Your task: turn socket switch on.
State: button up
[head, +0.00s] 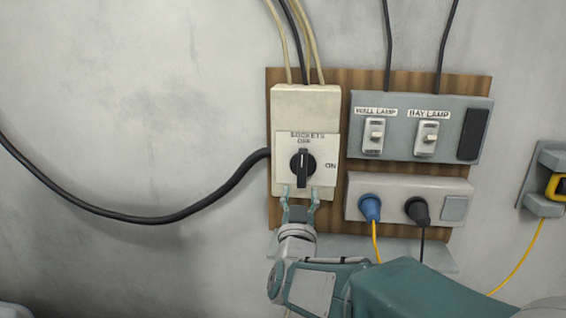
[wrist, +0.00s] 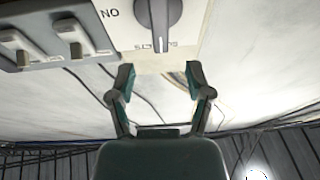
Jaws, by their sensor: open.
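The socket switch is a black rotary knob (head: 303,167) on a cream box (head: 306,104) labelled SOCKETS. Its grip bar stands upright, in line with the OFF mark above; the ON mark is to its right. In the wrist view, which is turned upside down, the knob (wrist: 158,14) is at the top, partly cut off by the frame edge. My gripper (head: 300,194) is open, its fingers spread just below the knob in the head view. In the wrist view my gripper (wrist: 157,76) is empty, and I see no contact with the knob.
Right of the box is a grey panel (head: 400,148) with WALL LAMP (head: 374,137) and BAY LAMP (head: 427,139) switches. Below it, a socket strip (head: 385,187) holds a blue plug (head: 370,207) and a black plug (head: 418,211). A thick black cable (head: 150,219) enters from the left.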

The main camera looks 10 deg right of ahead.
aim_at(302, 164)
jog(key=shift+m+h, duration=0.3)
jog(key=shift+h, duration=0.4)
jog(key=x, duration=1)
jog(key=shift+w+a+r, duration=0.2)
jog(key=shift+a+r, duration=0.05)
jog(key=shift+r, duration=0.25)
jog(key=shift+s, duration=0.1)
grip_shut()
